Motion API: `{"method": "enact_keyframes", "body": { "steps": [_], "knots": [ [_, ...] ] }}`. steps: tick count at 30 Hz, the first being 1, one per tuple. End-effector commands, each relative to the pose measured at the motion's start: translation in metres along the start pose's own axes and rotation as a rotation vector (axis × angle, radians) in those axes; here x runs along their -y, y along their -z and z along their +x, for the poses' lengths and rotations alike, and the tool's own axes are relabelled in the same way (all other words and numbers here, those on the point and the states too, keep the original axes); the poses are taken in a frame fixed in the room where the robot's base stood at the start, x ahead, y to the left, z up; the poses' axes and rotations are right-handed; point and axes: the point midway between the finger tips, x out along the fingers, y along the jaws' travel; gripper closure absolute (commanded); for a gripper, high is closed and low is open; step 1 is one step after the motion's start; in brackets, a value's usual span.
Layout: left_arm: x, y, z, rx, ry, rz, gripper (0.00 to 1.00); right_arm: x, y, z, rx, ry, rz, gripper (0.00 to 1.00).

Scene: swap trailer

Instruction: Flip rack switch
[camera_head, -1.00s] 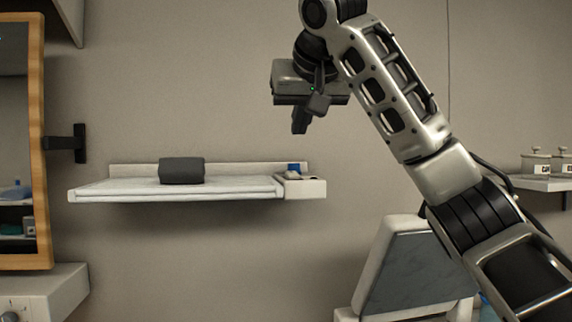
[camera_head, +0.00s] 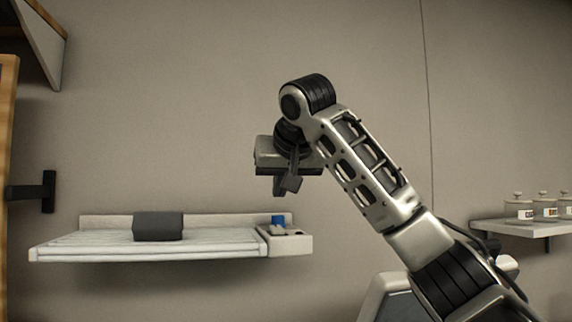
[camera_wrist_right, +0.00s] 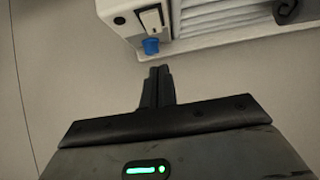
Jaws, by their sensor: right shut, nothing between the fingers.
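A white wall rack (camera_head: 150,252) with slats is at the lower left of the head view. A white control box (camera_head: 296,246) is at its right end, with a blue knob (camera_head: 278,219) on it. In the right wrist view, the box has a pale rocker switch (camera_wrist_right: 151,20) beside the blue knob (camera_wrist_right: 150,46). My right gripper (camera_head: 279,189) points down above the box, apart from it. Its fingers (camera_wrist_right: 158,72) are shut and empty, just short of the knob in the wrist picture. My left gripper is not in view.
A dark grey rolled bundle (camera_head: 158,227) lies on the rack. A shelf with glass jars (camera_head: 540,208) is at the right. A black wall bracket (camera_head: 36,191) is at the left. The wall around my gripper is bare.

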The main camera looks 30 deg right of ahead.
Motion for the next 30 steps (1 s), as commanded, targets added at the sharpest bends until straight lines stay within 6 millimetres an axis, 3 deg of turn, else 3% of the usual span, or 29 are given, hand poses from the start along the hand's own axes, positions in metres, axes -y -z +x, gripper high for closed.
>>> {"method": "enact_keyframes", "body": {
  "steps": [4,9,25,30],
  "knots": [
    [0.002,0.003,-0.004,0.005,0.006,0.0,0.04,-0.001,-0.001,0.03,0.004,-0.003,0.0,1.0],
    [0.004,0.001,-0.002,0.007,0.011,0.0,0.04,-0.001,-0.02,0.046,0.002,-0.001,-0.002,1.0],
    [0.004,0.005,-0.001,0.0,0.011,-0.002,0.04,0.001,-0.028,0.054,0.001,0.001,0.0,1.0],
    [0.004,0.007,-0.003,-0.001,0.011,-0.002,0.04,0.016,-0.018,0.064,0.001,0.022,-0.005,1.0]
  ]
}}
